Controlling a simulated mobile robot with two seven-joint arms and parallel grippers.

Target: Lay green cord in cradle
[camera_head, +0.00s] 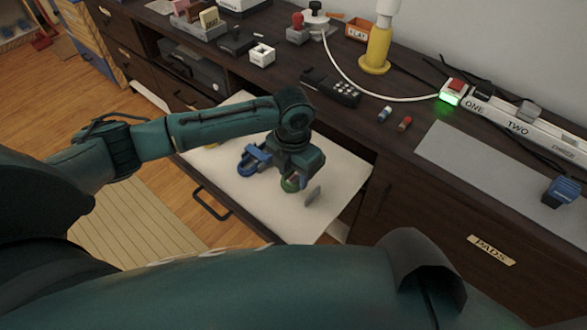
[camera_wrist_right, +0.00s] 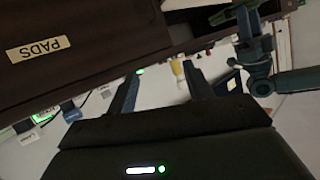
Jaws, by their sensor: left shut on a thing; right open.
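My left gripper (camera_head: 297,182) is low over a pale pull-out surface (camera_head: 240,205). A thin grey flat piece (camera_head: 313,195) is just right of the green loop. I cannot pick out the cradle with certainty. My right gripper (camera_wrist_right: 160,88) is open, with nothing between its fingers in the right wrist view.
A grey mat (camera_head: 470,158) is mostly bare. A drawer is labelled PADS (camera_head: 491,250).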

